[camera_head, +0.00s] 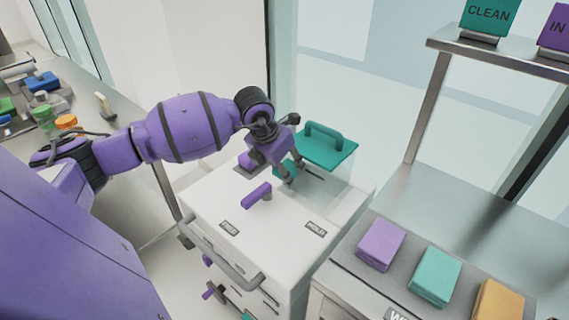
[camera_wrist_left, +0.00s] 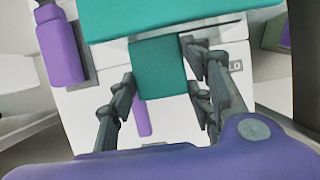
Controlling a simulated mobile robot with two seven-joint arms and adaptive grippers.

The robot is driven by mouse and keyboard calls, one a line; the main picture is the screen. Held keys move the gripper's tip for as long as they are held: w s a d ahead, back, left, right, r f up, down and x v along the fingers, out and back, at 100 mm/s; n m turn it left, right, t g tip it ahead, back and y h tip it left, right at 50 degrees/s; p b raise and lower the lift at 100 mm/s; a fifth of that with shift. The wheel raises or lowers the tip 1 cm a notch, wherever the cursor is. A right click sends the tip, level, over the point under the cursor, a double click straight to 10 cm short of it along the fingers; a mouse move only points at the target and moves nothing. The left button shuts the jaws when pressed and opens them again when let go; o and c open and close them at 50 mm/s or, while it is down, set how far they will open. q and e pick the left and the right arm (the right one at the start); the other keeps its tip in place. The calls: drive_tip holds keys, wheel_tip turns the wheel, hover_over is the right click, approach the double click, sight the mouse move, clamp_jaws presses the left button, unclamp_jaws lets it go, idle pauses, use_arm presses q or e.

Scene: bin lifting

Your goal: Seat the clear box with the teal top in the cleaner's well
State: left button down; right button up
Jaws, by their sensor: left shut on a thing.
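The clear box (camera_head: 335,180) has a flat teal top (camera_head: 328,146) with an arched teal handle on it. It looks upright over the back right of the white cleaner (camera_head: 215,205). Its clear walls blend into the cleaner, so I cannot tell whether its base is in the well or above it. My left gripper (camera_head: 289,170) is shut on a teal tab at the box's near side. In the left wrist view the tab (camera_wrist_left: 157,70) sits between the fingers, below the teal top (camera_wrist_left: 150,18). My right gripper is not in view.
A tray with purple, teal and orange blocks (camera_head: 435,276) lies on the bench at right. A shelf (camera_head: 500,58) with signs rises behind it. A cluttered counter (camera_head: 135,190) is at left.

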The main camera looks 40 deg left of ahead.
use_arm(q)
drive_tip(key=shift+f+b, duration=1)
drive_tip(key=shift+f, duration=1)
drive_tip(key=shift+f+b, duration=0.95)
drive_tip(key=shift+f, duration=0.55)
drive_tip(key=shift+f+b, duration=0.9)
drive_tip(key=shift+f, duration=0.75)
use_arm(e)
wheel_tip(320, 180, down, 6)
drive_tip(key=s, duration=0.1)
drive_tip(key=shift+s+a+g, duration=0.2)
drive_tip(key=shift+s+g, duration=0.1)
use_arm(q)
drive_tip(key=shift+a+r, duration=0.1)
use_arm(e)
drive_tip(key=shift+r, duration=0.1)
use_arm(q)
drive_tip(key=shift+a+f+b, duration=0.15)
drive_tip(key=shift+f+b, duration=0.05)
drive_tip(key=shift+b, duration=0.1)
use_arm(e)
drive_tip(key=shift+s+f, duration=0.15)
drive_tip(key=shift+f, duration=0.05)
